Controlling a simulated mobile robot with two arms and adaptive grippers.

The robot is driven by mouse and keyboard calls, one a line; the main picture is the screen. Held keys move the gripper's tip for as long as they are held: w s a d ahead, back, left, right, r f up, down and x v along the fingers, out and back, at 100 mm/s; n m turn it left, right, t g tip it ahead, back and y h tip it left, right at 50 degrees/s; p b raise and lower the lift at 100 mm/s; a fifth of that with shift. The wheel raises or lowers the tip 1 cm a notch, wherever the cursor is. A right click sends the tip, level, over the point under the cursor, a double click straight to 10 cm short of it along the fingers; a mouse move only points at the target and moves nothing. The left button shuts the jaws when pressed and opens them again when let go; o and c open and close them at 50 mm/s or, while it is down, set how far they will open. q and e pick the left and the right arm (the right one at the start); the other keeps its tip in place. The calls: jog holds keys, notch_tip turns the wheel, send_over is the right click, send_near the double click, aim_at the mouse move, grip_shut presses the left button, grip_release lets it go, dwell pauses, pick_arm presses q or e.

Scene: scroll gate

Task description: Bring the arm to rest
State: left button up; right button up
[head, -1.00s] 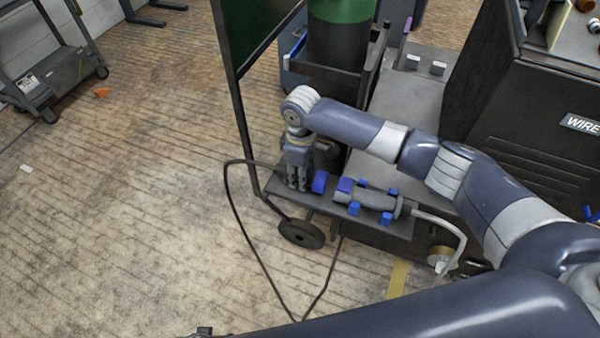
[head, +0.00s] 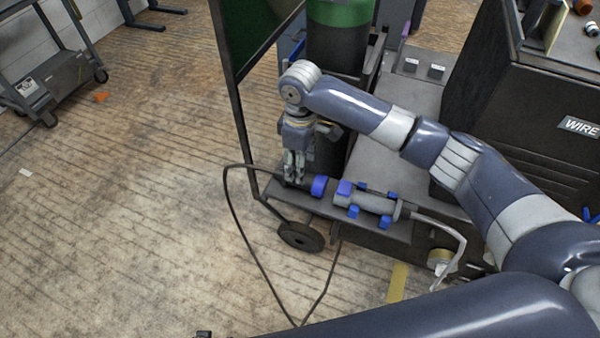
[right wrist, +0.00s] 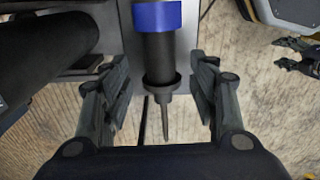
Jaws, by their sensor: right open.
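My right gripper (head: 294,180) is open, pointing down over the left end of the cart's dark shelf. A grey and black torch-like tool (head: 378,203) lies on the shelf in blue holders, to the right of the gripper. In the right wrist view the tool (right wrist: 157,58), with a blue band and thin tip, shows beyond and between the spread fingers (right wrist: 160,95); they do not grip it. My left gripper (right wrist: 290,55) shows at the right edge of the right wrist view, its fingers apart and empty. In the head view only a small dark piece shows at the bottom edge.
A green and dark cylinder (head: 340,40) stands behind my right forearm. A dark screen frame (head: 238,105) rises left of the gripper. A black cable (head: 232,220) loops down to the floor. The black machine (head: 520,110) is at right. The floor at left is mostly clear.

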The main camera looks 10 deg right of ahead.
notch_tip(320, 180, up, 5)
jog(key=s+a+f+m+t+y, duration=0.1)
jog(key=s+a+f+y, duration=0.15)
jog(key=s+f, duration=0.35)
jog(key=s+a+f+m+t+y, duration=0.15)
jog(key=s+a+f, duration=0.25)
jog(key=s, duration=0.4)
jog(key=s+d+f+m+t+h, duration=0.1)
jog(key=s+d+m+h, duration=0.45)
jog(key=s+d, duration=0.95)
notch_tip(320, 180, down, 30)
jog(key=s+d+f+m+g+y, duration=0.1)
jog(key=s+g+y, duration=0.1)
jog(key=s, duration=0.1)
pick_arm(q)
jog(key=s+a+r+p, duration=0.1)
jog(key=s+p, duration=0.6)
jog(key=s+a+r+g+p, duration=0.1)
jog(key=s+p, duration=0.7)
jog(key=shift+a+r, duration=0.35)
jog(key=shift+a, duration=0.05)
pick_arm(e)
jog(key=s+d+r, duration=0.1)
jog(key=s, duration=0.6)
jog(key=s+d+r, duration=0.2)
jog(key=s, duration=0.5)
jog(key=shift+r, duration=0.25)
